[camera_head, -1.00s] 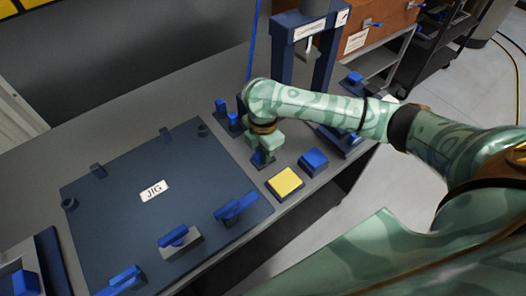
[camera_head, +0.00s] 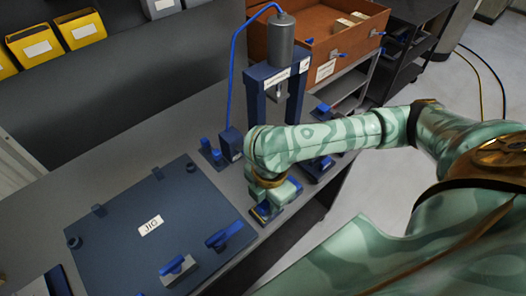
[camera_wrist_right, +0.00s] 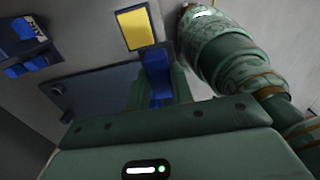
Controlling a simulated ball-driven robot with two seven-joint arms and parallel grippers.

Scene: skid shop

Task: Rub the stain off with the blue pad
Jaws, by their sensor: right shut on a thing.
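My right gripper (camera_head: 278,198) is near the bench's front edge, right of the jig plate, pointing down. It is shut on a blue block that looks like the blue pad (camera_wrist_right: 157,75), seen between its fingers in the right wrist view. In the head view the gripper mostly hides the pad. I cannot make out a stain. My left gripper is not in view.
The dark jig plate (camera_head: 150,258) with blue clamps (camera_head: 224,235) fills the bench at left. A blue press frame (camera_head: 275,76) with a grey cylinder stands behind the gripper. An orange box (camera_head: 335,50) and yellow bins (camera_head: 80,29) are at the back.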

